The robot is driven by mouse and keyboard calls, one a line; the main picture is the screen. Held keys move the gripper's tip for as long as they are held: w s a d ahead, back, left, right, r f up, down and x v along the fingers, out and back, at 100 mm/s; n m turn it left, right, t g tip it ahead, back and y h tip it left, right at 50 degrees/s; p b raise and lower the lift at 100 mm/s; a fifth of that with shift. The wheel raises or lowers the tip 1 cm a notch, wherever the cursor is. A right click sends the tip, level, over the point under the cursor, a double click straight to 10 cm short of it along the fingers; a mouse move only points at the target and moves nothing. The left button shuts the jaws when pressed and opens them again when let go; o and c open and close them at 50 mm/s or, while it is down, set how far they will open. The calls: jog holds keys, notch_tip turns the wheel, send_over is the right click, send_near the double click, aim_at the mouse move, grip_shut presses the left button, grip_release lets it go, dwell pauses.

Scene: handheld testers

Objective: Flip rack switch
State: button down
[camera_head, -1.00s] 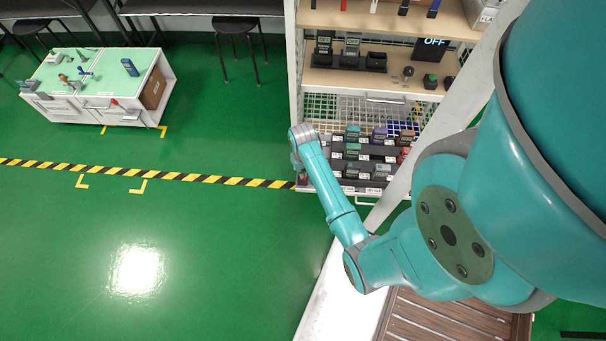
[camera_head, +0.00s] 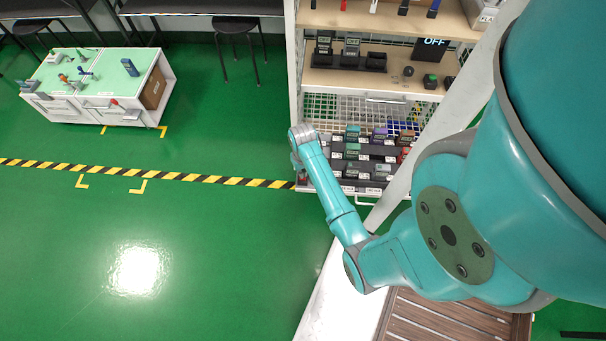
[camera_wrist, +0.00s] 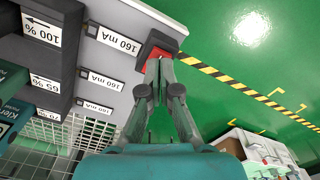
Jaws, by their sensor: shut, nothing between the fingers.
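The rack (camera_head: 298,60) stands at the back right in the head view. Its upper display (camera_head: 433,42) reads OFF. A small dark and red switch (camera_wrist: 158,42) sits at the end of the lower shelf, next to a "160 mA" label (camera_wrist: 119,39) in the wrist view. My gripper (camera_wrist: 161,62) is shut and empty. Its fingertips overlap the switch's near side in the picture; I cannot tell if they touch it. In the head view my own wrist mostly hides the gripper.
Several handheld testers (camera_head: 352,150) stand on the lower shelf right of my wrist. A white workbench (camera_head: 150,70) stands far left.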

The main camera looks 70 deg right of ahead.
jog(key=shift+f, duration=1.15)
dwell(0.9)
jog(key=shift+r, duration=3.5)
jog(key=shift+a+f, duration=0.15)
jog(key=shift+a, duration=0.1)
jog(key=s+a+r+n+t+h, duration=0.1)
jog(key=s+a+n+t, duration=0.15)
jog(key=a, duration=0.65)
jog(key=s+a+r+n+t+h, duration=0.15)
jog(key=s+a+t, duration=0.25)
jog(key=a, duration=0.5)
jog(key=s+a+r+n+t, duration=0.1)
jog(key=s+a+r+t, duration=0.1)
jog(key=r, duration=0.7)
jog(key=s+a+r+n+t+y, duration=0.1)
jog(key=s+a+r+t, duration=0.2)
jog(key=r, duration=0.6)
jog(key=s+a+r+n+t+y, duration=0.1)
jog(key=s+a+r+n+t, duration=0.1)
jog(key=s+a+r, duration=0.3)
notch_tip(320, 180, up, 4)
jog(key=shift+s+a+t, duration=0.3)
jog(key=shift+s+t, duration=0.35)
jog(key=shift+t, duration=0.1)
